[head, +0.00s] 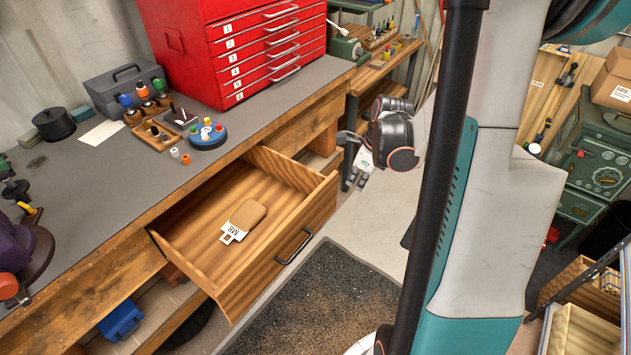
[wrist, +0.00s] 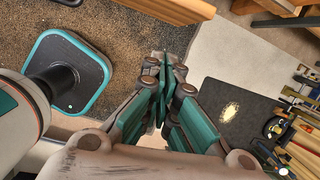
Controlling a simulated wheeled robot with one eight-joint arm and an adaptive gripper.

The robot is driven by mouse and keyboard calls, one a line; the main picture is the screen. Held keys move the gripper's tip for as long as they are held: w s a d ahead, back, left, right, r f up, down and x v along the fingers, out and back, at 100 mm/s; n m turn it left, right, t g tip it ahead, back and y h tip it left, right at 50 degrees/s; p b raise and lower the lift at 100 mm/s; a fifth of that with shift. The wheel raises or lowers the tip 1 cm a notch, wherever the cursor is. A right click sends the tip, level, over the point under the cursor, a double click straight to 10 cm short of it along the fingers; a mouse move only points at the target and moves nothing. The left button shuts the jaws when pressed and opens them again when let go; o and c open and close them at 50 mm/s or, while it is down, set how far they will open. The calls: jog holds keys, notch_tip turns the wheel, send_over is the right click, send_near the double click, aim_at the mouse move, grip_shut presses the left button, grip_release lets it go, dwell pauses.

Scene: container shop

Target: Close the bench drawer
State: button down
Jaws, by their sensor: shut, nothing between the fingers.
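The bench drawer (head: 268,227) is pulled well out from under the workbench in the head view. It is wooden, with a dark bar handle (head: 294,247) on its front. A tan piece with a white tag marked M8 (head: 234,232) lies inside it. My gripper (wrist: 166,68) is shut and empty in the wrist view, above the speckled floor mat. A wooden edge (wrist: 170,9) shows at the top of that view, apart from the fingertips; I cannot tell whether it is the drawer.
The workbench (head: 70,195) bears a red tool chest (head: 245,45), a grey toolbox (head: 124,90) and small parts. A dark floor mat (head: 325,300) lies before the drawer. A green machine (head: 592,165) stands at the right. My arm hides part of the room.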

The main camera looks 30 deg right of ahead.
jog(key=w+a+f+m+b, duration=0.1)
jog(key=w+f+b, duration=0.3)
jog(key=f, duration=0.7)
jog(key=shift+w+a+b, duration=0.25)
jog(key=shift+a+b, duration=0.15)
jog(key=shift+b, duration=0.1)
jog(key=shift+f+m, duration=0.1)
jog(key=shift+m, duration=0.2)
